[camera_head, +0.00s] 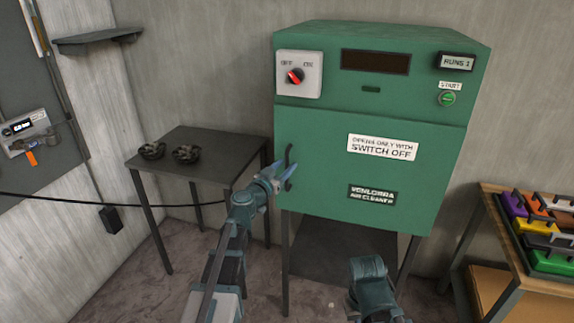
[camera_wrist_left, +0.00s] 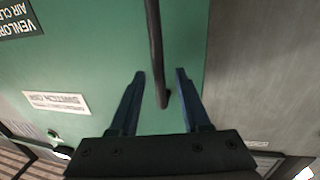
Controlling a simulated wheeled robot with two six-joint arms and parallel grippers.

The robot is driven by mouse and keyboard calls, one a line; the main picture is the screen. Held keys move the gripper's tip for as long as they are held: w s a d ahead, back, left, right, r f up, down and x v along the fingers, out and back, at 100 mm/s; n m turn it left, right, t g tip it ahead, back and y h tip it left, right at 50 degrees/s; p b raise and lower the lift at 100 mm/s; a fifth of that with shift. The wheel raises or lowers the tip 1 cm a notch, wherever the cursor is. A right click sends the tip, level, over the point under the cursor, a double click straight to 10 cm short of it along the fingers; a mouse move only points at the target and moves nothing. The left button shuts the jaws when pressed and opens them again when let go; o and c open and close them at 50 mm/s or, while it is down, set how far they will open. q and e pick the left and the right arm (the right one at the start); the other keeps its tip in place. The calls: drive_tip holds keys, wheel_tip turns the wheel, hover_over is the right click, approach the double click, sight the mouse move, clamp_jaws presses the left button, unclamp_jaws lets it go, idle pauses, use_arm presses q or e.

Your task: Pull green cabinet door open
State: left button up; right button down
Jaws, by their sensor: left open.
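The green cabinet (camera_head: 330,130) stands against the back wall, and its door (camera_head: 400,175) looks shut. A dark vertical handle (camera_head: 288,155) is at the door's left edge. My left gripper (camera_head: 287,172) is open at the handle's lower part. In the left wrist view, the handle (camera_wrist_left: 154,50) runs down between the two spread blue fingers (camera_wrist_left: 158,75), with gaps on both sides. A red knob (camera_head: 295,76) on an OFF/ON plate is above the door; its setting is hard to tell. A link of my right arm (camera_head: 370,285) shows at the bottom; its gripper does not.
A dark side table (camera_head: 205,143) with two dark bowls (camera_head: 152,150) (camera_head: 186,153) is left of the cabinet. A wooden bench (camera_head: 530,240) with a rack of coloured handled items is at the right. The floor before the cabinet is clear apart from my arms.

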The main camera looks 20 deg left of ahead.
use_arm(q)
drive_tip(key=shift+x, duration=0.8)
clamp_jaws()
idle(1.0)
